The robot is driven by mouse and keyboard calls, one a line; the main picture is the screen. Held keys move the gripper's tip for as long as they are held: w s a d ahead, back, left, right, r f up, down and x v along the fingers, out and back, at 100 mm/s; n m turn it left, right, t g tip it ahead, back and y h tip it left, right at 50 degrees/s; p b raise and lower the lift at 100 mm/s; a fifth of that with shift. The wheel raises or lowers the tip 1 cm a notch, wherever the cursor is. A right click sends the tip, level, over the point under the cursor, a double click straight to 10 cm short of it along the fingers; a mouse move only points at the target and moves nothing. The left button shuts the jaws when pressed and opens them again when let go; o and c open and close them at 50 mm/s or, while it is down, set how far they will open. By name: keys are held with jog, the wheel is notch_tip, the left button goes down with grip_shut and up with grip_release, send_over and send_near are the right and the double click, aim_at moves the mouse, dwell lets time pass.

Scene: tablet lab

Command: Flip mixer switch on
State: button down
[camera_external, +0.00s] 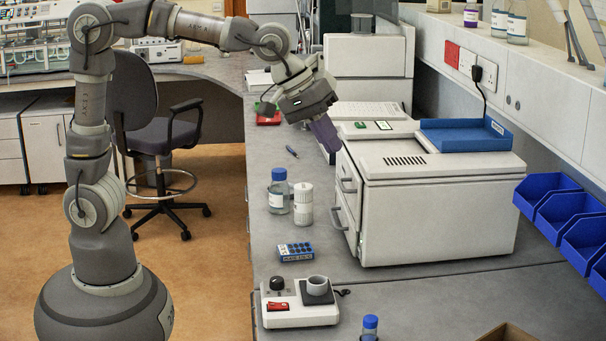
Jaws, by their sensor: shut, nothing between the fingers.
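The mixer (325,317) is a low white unit near the front of the bench. It has a black knob (277,284), a grey cup (317,284) on a dark plate and a red switch (278,306) on its left front. The switch's position is too small to tell. My gripper (328,140) is shut and empty. It points down at the left front edge of the large white machine, well behind and above the mixer, and does not touch the switch.
A blue-capped bottle (279,192), a white jar (303,205) and a blue tube rack (295,251) stand between my gripper and the mixer. The large white machine (440,210) fills the right. A blue-capped vial (370,328) and a cardboard box (508,333) are at the front.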

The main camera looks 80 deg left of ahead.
jog(key=s+d+f+n+g+p, duration=0.25)
jog(key=s+f+n+g, duration=0.2)
jog(key=f, duration=0.65)
jog(key=n+g+y, duration=0.1)
jog(key=n+g, duration=0.2)
jog(key=n, duration=0.1)
send_over(273, 298)
jog(key=w, duration=0.2)
notch_tip(273, 298, down, 6)
jog(key=f+b, duration=0.1)
jog(key=f, duration=0.3)
jog(key=s+f+b, duration=0.1)
jog(key=f+b, duration=0.1)
jog(key=f, duration=0.2)
jog(key=f+b, duration=0.1)
jog(key=f, duration=0.3)
jog(key=shift+s+f+b, duration=0.3)
jog(key=shift+f, duration=0.6)
